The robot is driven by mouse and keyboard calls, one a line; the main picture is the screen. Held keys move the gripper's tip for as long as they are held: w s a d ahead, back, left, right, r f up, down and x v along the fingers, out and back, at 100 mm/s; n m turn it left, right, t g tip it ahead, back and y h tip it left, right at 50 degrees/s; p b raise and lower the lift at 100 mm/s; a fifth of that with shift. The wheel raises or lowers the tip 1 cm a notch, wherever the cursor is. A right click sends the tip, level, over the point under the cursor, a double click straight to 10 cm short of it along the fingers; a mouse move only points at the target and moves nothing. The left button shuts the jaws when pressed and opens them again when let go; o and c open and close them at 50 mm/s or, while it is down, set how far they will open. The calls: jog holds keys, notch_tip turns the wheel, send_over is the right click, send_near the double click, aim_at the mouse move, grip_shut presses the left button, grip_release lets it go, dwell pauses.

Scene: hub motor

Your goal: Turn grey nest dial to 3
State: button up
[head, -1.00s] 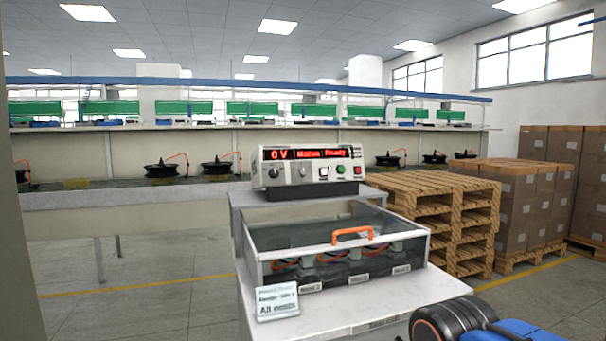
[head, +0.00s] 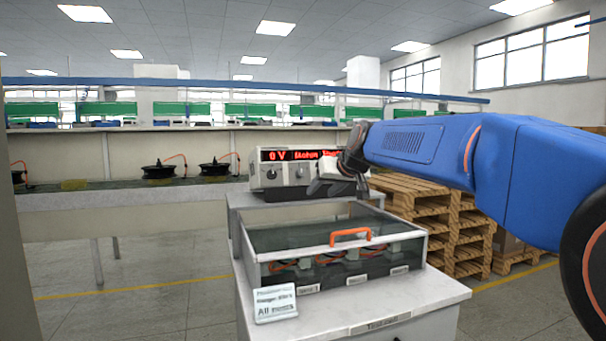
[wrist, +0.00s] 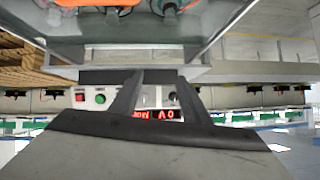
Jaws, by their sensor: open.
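The control box (head: 257,180) stands behind the glass-lidded case, with a red display reading 0 V. A dark dial (head: 272,173) is at its left, and a lighter grey dial (head: 300,172) sits just right of it. The dials' settings are too small to read. My gripper (head: 318,187) is in front of the box's right part, hiding its buttons and part of the display. In the upside-down wrist view, my gripper (wrist: 155,80) is open and empty, its fingers framing part of the panel. The grey dial cannot be made out clearly there.
The clear-lidded case (head: 290,238) with an orange handle (head: 350,237) stands in front of the box on a white cabinet (head: 440,292). A small sign (head: 275,304) leans at its front left corner. Wooden pallets (head: 470,225) stand to the right.

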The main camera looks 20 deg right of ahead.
aim_at(302, 173)
jog(key=w+d+r+t, duration=0.1)
jog(key=w+d+r, duration=0.1)
jog(key=w+r, duration=0.3)
jog(key=w+d+r+t, duration=0.1)
jog(key=w+d+r, duration=0.1)
jog(key=w, duration=0.6)
jog(key=x, duration=1.6)
jog(key=shift+w+d+r, duration=0.15)
jog(key=shift+w+d, duration=0.1)
jog(key=shift+w, duration=0.25)
jog(key=c, duration=1)
